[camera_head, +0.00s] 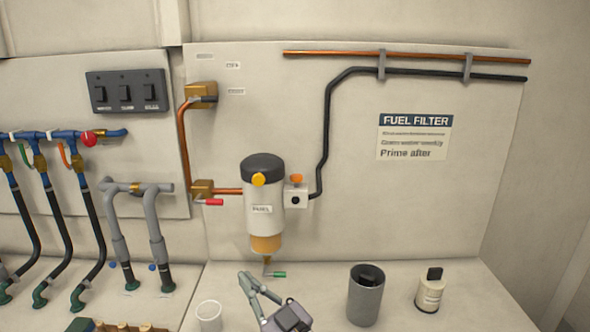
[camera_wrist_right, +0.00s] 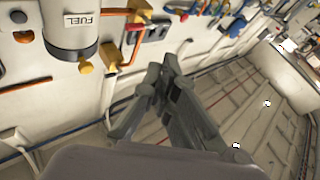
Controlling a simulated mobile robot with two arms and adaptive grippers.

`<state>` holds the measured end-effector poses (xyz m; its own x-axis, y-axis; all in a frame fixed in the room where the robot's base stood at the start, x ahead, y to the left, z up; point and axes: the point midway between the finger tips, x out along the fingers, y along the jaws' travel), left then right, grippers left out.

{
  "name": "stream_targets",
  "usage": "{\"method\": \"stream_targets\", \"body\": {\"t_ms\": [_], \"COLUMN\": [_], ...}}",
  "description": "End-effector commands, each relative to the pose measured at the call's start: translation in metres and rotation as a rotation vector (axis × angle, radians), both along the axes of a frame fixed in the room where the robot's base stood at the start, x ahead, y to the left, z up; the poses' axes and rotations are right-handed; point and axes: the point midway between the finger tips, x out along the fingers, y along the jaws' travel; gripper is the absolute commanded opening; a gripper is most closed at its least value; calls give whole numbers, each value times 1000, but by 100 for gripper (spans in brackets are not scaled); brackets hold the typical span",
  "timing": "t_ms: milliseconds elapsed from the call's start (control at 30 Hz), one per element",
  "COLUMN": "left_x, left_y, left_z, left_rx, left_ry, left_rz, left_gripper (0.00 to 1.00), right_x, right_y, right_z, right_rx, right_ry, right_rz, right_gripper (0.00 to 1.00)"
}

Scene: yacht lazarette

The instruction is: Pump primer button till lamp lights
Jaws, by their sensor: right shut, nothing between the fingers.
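The white fuel filter (camera_head: 263,222) with a black cap (camera_head: 263,165) is mounted on the panel. A yellow knob (camera_head: 258,180) sits on its cap; it also shows in the wrist view (camera_wrist_right: 86,67). A small white block (camera_head: 296,196) right of the filter bears an orange dome (camera_head: 296,178) on top and a dark round spot (camera_head: 296,199) on its face. I cannot tell which is button or lamp; none visibly glows. My right gripper (camera_head: 246,277) is shut and empty, below the filter and apart from it. Its fingers show in the wrist view (camera_wrist_right: 160,75). My left gripper is out of view.
A green-handled drain (camera_head: 279,274) hangs under the filter, close to my right gripper. A grey cup (camera_head: 365,296), a white cup (camera_head: 209,314) and a bottle (camera_head: 430,292) stand on the ledge. A red-handled valve (camera_head: 213,202) is left of the filter. The panel's right side is mostly clear.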

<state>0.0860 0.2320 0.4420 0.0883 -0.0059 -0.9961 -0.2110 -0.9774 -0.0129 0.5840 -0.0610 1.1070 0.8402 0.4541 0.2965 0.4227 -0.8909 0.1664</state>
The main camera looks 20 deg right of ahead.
Motion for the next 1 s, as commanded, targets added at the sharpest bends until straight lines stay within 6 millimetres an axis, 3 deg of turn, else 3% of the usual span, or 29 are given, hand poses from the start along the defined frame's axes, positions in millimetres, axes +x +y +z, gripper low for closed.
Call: {"method": "stream_targets", "body": {"t_ms": [33, 100, 200, 333, 600, 1000], "left_x": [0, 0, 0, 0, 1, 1], "left_y": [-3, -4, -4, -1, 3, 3], "left_z": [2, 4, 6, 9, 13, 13], "left_rx": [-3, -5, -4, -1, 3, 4], "left_ry": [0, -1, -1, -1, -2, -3], "left_rz": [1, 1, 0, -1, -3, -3], "left_gripper": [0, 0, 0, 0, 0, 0], "right_x": [11, 23, 41, 63, 91, 96], "right_y": [-9, -25, -50, -83, -121, -128], "right_z": [34, 70, 112, 146, 161, 159], "right_rx": [37, 85, 141, 178, 138, 113], "right_ry": [-74, -146, -202, -191, -43, 10], "right_rz": [-48, -132, -266, -444, -676, -722], "right_gripper": [0, 0, 0, 0, 0, 0]}}
